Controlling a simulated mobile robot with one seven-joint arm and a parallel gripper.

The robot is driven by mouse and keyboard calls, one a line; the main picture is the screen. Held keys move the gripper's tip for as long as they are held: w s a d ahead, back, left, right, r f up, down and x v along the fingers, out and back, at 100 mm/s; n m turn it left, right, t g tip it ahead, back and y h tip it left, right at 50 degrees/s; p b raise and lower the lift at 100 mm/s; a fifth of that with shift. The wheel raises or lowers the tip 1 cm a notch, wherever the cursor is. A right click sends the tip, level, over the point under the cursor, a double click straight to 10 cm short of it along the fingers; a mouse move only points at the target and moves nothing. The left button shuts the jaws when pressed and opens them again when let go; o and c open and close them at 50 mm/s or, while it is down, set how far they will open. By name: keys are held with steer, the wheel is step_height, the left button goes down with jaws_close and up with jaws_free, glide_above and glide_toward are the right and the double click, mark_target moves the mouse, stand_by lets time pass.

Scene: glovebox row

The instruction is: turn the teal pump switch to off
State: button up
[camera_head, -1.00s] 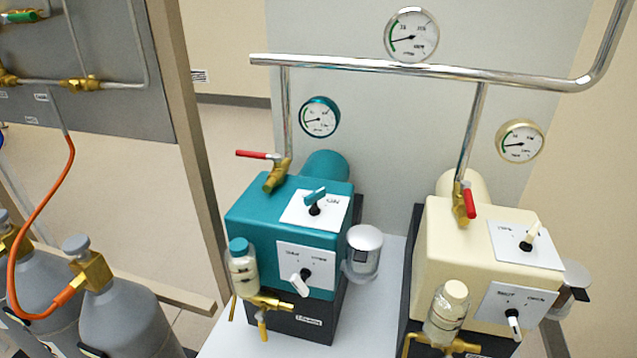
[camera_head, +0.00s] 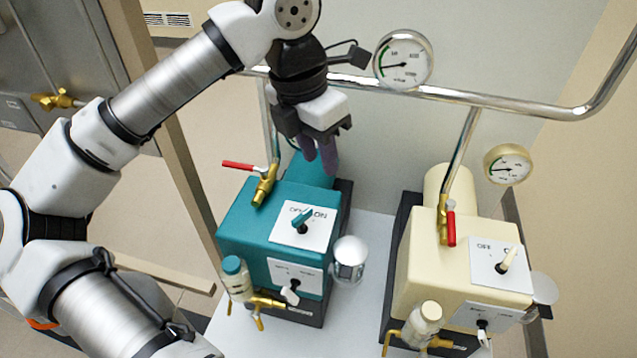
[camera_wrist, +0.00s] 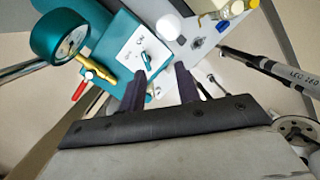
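The teal pump (camera_head: 245,240) stands at the middle in the head view. Its teal switch (camera_head: 304,217) sits on a white plate (camera_head: 287,236) on the sloped top, with its handle slanting toward the right-hand label, which looks like an upside-down ON. My gripper (camera_head: 320,163) hangs above and behind the pump's top, apart from the switch. In the wrist view the switch (camera_wrist: 148,58) and plate (camera_wrist: 127,56) lie beyond the fingers of my gripper (camera_wrist: 161,86). The fingers are spread with nothing between them. The teal gauge is hidden behind my arm in the head view.
A chrome pipe (camera_head: 500,104) runs behind the pumps. A red-handled brass valve (camera_head: 263,187) rises beside the teal pump's top. A cream pump (camera_head: 420,262) stands to the right. A lower white knob (camera_head: 290,292) and a clear jar (camera_head: 349,262) are close by.

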mark_target(302, 215)
steer(key=a+f+p, duration=0.1)
steer(key=f, duration=0.3)
steer(key=a+f+y+p, duration=0.1)
steer(key=f, duration=0.4)
steer(key=w+f+y+p, duration=0.1)
steer(key=f, duration=0.4)
steer(key=shift+w+a+f+n+p, duration=0.1)
steer(key=shift+a+f+n+p, duration=0.1)
steer(key=shift+a+n+p, duration=0.15)
jaws_close()
